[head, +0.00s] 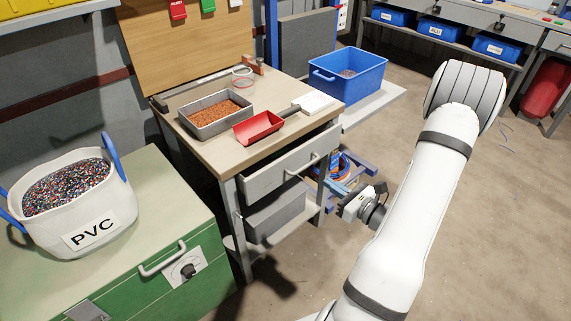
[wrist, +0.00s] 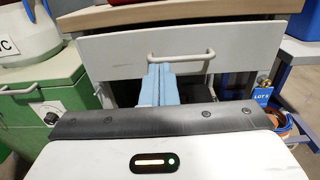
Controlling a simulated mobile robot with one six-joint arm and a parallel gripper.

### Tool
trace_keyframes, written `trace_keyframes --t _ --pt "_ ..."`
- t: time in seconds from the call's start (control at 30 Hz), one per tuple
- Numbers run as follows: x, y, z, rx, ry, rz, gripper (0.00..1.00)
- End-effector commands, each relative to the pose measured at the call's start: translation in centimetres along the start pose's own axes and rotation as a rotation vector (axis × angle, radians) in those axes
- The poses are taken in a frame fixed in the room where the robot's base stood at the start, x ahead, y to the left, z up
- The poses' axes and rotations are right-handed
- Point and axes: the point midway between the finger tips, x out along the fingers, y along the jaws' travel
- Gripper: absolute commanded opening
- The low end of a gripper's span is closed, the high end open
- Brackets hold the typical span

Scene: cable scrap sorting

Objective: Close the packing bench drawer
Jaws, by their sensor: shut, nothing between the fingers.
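The packing bench (head: 215,155) stands in the middle of the head view. Its grey drawer (head: 275,172) sticks out below the bench top, with a dark gap showing above its front. A pale bar handle (head: 302,171) is on the front. In the wrist view the drawer front (wrist: 115,48) faces me, and the handle (wrist: 200,56) spans its lower middle. My gripper (wrist: 160,68) has its blue fingers together and empty, overlapping the handle's left part in that view. In the head view my gripper (head: 345,208) is in front of the drawer, apart from it.
A metal tray of copper granules (head: 215,113) and a red scoop (head: 258,127) lie on the bench. A green cabinet (head: 130,215) with a PVC bag (head: 75,195) stands left. A blue bin (head: 347,75) is behind. Open floor lies to the right.

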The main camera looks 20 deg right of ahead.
Motion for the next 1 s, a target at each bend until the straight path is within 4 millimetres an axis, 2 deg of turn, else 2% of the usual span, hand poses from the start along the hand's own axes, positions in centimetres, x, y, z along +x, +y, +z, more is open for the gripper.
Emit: trace_keyframes --t 0.07,0.17,0.37,0.7,0.83,1.0 --pt "-0.5 -0.4 -0.1 -0.007 -0.017 -0.032 0.00" --pt "0.0 -0.6 0.0 -0.012 -0.019 -0.039 0.00" --pt "3.1 -0.8 0.0 -0.013 -0.018 -0.040 0.00" --pt "9.8 -1.2 0.1 -0.014 -0.018 -0.044 0.00" --pt "11.5 -1.3 0.2 -0.012 -0.018 -0.044 0.00" --pt "12.6 -1.5 0.2 -0.011 -0.017 -0.047 0.00"
